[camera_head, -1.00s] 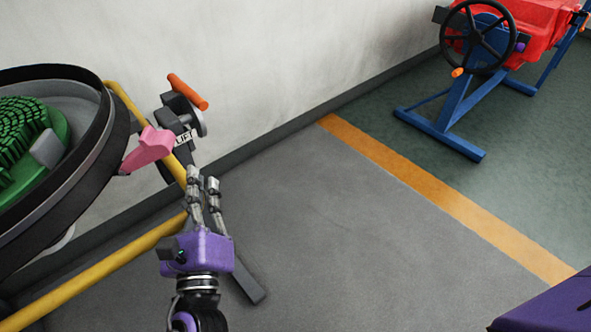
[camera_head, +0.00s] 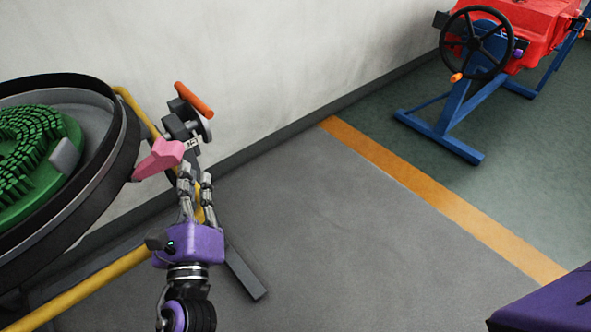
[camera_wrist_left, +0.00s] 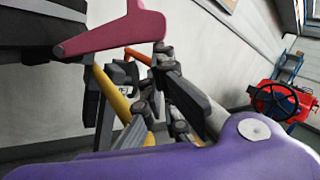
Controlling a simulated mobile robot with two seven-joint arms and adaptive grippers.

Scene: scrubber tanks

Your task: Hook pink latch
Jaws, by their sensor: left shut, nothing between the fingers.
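The pink latch (camera_head: 160,158) is on the right rim of the round black tank (camera_head: 128,150) at the left of the head view. In the left wrist view the latch (camera_wrist_left: 115,33) shows large at the top, lying across in front of the tank's edge. My left gripper (camera_head: 196,177) is shut and empty, just right of and slightly below the latch's wide end. In the wrist view its fingers (camera_wrist_left: 160,75) are close under the latch; I cannot tell if they touch it. My right gripper is not in view.
Right of the latch are an orange handle (camera_head: 194,100) and a dark bracket, carried by a yellow frame (camera_head: 100,283). Green brushes (camera_head: 30,150) are inside the tank. A red tank on a blue stand (camera_head: 450,125) is far right. The grey floor (camera_head: 340,230) between is clear.

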